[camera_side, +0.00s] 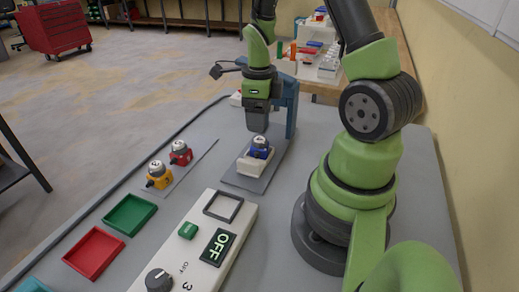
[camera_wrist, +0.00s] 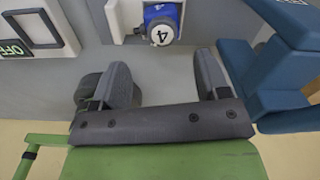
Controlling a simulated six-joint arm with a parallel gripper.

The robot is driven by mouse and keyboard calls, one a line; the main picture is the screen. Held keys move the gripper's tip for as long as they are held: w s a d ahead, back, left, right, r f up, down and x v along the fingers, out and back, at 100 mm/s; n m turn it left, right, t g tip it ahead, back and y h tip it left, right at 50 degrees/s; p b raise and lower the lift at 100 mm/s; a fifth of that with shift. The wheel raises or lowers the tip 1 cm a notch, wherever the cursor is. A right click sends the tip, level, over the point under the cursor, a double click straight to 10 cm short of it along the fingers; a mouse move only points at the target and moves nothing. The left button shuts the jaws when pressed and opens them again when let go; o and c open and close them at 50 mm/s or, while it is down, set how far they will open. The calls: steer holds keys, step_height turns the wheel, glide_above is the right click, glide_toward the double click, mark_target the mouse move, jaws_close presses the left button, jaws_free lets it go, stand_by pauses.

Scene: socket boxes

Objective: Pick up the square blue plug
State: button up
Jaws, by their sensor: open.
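A blue plug (camera_side: 259,152) with a grey and white numbered top sits in a white socket box (camera_side: 248,165) on a grey plate. In the wrist view the blue plug (camera_wrist: 161,22) shows at the top centre, its round face marked 4, partly cut off by the frame edge. My gripper (camera_side: 257,122) is just above the plug in the side view. In the wrist view my gripper (camera_wrist: 163,78) has its two fingers wide apart with nothing between them, and the plug lies beyond the fingertips. I cannot tell how the fingers line up with it.
A red plug (camera_side: 181,153) and a yellow plug (camera_side: 158,175) stand left of the socket box. A green tray (camera_side: 130,214) and a red tray (camera_side: 93,253) lie at the front left. A white control box (camera_side: 199,258) with an OFF display stands in front. A blue upright (camera_side: 292,105) stands close behind my gripper.

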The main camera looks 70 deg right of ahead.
mark_target(259, 140)
step_height(259, 140, down, 8)
steer(key=shift+r, duration=0.2)
steer(key=c, duration=0.8)
steer(key=shift+r, duration=0.1)
